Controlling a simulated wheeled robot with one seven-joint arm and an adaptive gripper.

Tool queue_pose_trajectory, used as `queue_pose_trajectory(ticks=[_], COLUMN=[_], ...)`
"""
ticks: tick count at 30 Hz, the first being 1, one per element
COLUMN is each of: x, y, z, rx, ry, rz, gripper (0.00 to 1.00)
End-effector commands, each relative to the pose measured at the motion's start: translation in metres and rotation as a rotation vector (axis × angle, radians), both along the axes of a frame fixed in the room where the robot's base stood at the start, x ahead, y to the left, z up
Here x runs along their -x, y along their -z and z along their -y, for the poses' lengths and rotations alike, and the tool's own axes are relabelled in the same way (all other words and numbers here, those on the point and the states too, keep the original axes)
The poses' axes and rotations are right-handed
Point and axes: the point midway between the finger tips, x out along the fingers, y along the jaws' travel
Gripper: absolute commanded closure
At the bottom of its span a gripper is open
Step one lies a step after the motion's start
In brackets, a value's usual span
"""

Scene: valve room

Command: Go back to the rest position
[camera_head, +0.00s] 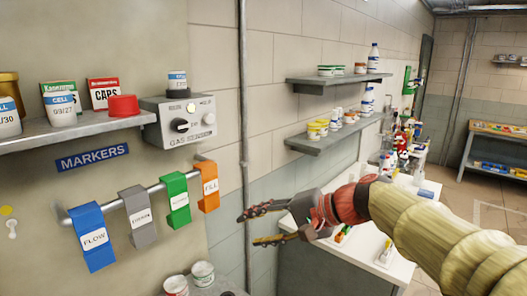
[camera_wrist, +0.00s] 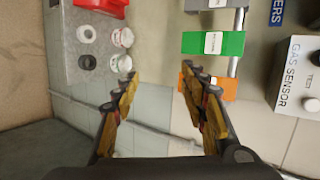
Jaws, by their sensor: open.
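My gripper (camera_head: 262,226) is open and empty in the head view, its two fingers apart and pointing left toward the wall. It hangs in the air to the right of a rail (camera_head: 135,197) that carries blue, grey, green and orange tags. The orange FILL tag (camera_head: 208,186) is the closest to it; the fingers look apart from it. In the wrist view my gripper (camera_wrist: 158,85) shows with both fingers spread and nothing between them. The orange tag (camera_wrist: 218,88) there lies partly behind the right finger, and the green tag (camera_wrist: 213,44) is above it.
A gas sensor box (camera_head: 180,122) and a shelf (camera_head: 70,133) with jars and boxes are on the wall above the rail. White jars (camera_head: 203,273) stand on a lower shelf. A white-topped counter (camera_head: 365,250) with bottles stands behind my arm. Open floor lies at right.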

Motion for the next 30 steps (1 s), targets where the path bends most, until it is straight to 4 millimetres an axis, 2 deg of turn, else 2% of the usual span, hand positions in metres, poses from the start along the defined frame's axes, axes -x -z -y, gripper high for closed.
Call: queue_pose_trajectory(ticks=[3,6,9,13,15,18,21,25,30], x=[0.045,0.084,0.124,0.172,0.196,0.221,0.235,0.238,0.238], y=[0.056,0.096,0.127,0.155,0.164,0.171,0.169,0.156,0.154], z=[0.035,0.071,0.111,0.16,0.184,0.205,0.21,0.209,0.209], rx=[0.239,0.442,0.639,0.873,0.983,1.083,1.112,1.114,1.114], ry=[-0.023,-0.054,-0.093,-0.146,-0.17,-0.189,-0.182,-0.158,-0.154], rz=[0.006,0.022,0.052,0.105,0.137,0.174,0.203,0.244,0.25], gripper=[0.56,0.56,0.56,0.56,0.56,0.56,0.56,0.56,0.56])
